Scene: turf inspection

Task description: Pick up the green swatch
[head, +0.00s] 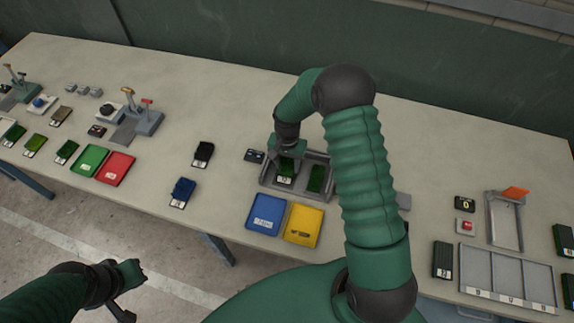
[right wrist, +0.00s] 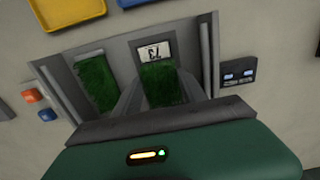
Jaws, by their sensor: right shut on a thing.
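A green turf swatch (head: 286,170) with a white label stands in the left part of a grey tray (head: 262,183) in the head view. My right gripper (head: 288,156) reaches down from above and is shut on this swatch. In the right wrist view the swatch (right wrist: 162,85) sits between the fingers, its label reading 73. A second green swatch (head: 316,178) lies beside it in the tray; it also shows in the right wrist view (right wrist: 95,84). My left gripper (head: 126,285) is at the lower left, away from the table; its jaws are unclear.
Blue (head: 266,213) and yellow (head: 303,225) trays lie in front of the grey tray. A small dark meter (head: 254,156) is beside it. Green (head: 88,160) and red (head: 115,168) trays lie left. A divided grey tray (head: 507,275) is right. My right arm hides some table.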

